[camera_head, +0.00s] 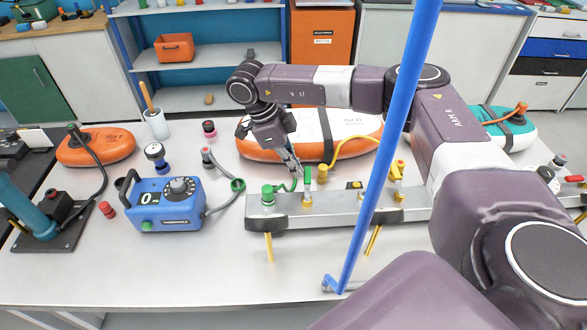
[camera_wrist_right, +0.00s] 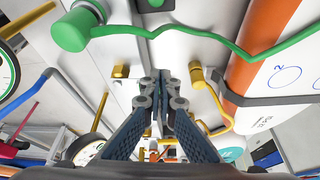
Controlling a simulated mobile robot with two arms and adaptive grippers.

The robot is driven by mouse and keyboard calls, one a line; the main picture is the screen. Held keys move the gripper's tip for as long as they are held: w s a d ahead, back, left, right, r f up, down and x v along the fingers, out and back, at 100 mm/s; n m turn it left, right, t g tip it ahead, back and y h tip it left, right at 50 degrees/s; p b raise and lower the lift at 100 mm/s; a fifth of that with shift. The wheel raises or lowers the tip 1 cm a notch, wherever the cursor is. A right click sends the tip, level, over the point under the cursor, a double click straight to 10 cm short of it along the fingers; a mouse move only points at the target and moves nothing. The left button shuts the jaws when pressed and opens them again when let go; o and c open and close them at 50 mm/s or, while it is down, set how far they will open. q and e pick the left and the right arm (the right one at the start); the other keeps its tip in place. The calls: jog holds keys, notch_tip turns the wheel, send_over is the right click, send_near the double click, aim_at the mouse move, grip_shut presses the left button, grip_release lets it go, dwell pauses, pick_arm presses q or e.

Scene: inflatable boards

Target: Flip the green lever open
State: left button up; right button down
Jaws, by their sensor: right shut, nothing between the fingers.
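The green lever (camera_head: 308,174) stands upright on a grey metal manifold (camera_head: 340,214) in the head view. A green part, apparently the same lever, shows at the top edge of the right wrist view (camera_wrist_right: 153,5), partly cut off. My right gripper (camera_head: 295,167) points down just left of and behind the lever in the head view. In the right wrist view its fingertips (camera_wrist_right: 160,76) are together and empty, apart from the green part. A green hose fitting (camera_head: 268,194) sits left of the lever. My left gripper is not in view.
A blue pump unit (camera_head: 166,204) stands left of the manifold. An orange-and-white inflatable board (camera_head: 350,145) lies behind. A blue pole (camera_head: 385,150) crosses in front. The table front is mostly clear.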

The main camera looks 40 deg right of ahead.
jog(key=d+m, duration=0.1)
jog(key=m, duration=0.1)
jog(key=s+d+m+g+y, duration=0.1)
jog(key=m, duration=0.1)
jog(key=shift+d, duration=0.25)
jog(key=shift+s+d+m+y+p, duration=0.55)
jog(key=shift+s+m+y+p, duration=0.45)
jog(key=shift+m, duration=1.15)
jog(key=shift+s+d+m+y+p, duration=0.6)
jog(key=shift+s+m, duration=0.65)
jog(key=shift+m, duration=0.85)
jog(key=shift+s+d+m+y+p, duration=0.45)
jog(key=shift+s+m+y+p, duration=0.6)
jog(key=shift+m, duration=1.1)
jog(key=shift+s+h, duration=0.1)
jog(key=shift+h, duration=0.15)
